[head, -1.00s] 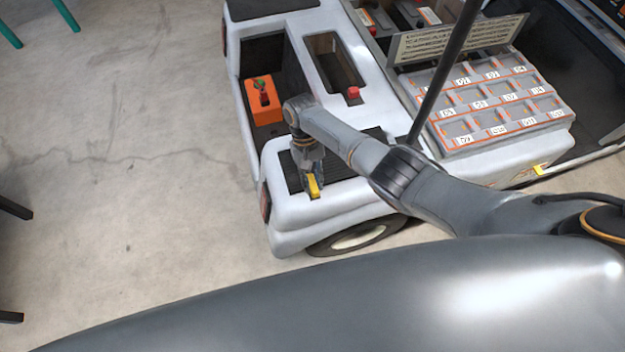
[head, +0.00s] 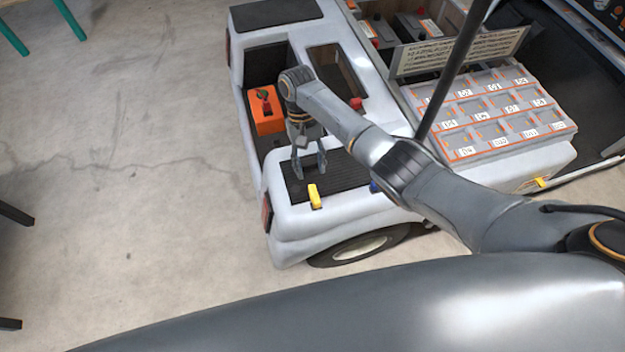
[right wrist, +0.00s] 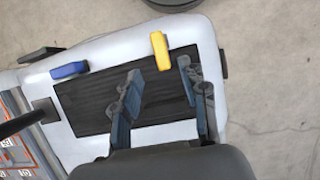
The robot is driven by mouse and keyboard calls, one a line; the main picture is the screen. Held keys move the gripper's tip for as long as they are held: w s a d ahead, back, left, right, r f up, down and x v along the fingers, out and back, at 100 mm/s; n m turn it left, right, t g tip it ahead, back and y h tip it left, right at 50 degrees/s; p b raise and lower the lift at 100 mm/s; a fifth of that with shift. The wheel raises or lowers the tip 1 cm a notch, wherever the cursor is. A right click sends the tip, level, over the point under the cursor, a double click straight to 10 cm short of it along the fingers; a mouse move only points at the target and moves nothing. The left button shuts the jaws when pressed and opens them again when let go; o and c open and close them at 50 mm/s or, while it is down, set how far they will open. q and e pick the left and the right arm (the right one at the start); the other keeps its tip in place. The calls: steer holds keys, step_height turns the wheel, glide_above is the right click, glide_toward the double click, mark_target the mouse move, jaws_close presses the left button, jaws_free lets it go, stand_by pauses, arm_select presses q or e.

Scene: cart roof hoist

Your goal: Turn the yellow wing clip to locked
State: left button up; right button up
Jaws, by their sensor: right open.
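The yellow wing clip (head: 314,197) sits at the near edge of the black ribbed panel (head: 345,176) on the white cart. In the right wrist view the yellow clip (right wrist: 160,51) lies across the panel's edge, with one end over the panel. My right gripper (head: 310,176) is open and empty, above the panel and back from the clip. Its fingers (right wrist: 160,72) are spread apart in the wrist view, with the clip beyond the gap between them, not touching. A blue clip (right wrist: 69,70) lies along the same edge. My left gripper is not in view.
A red knob (head: 356,103) and a dark upright pole (head: 452,75) stand near my right arm. A grey numbered tray (head: 500,110) lies to the right.

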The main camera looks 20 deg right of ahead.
steer(key=shift+v, duration=1.4)
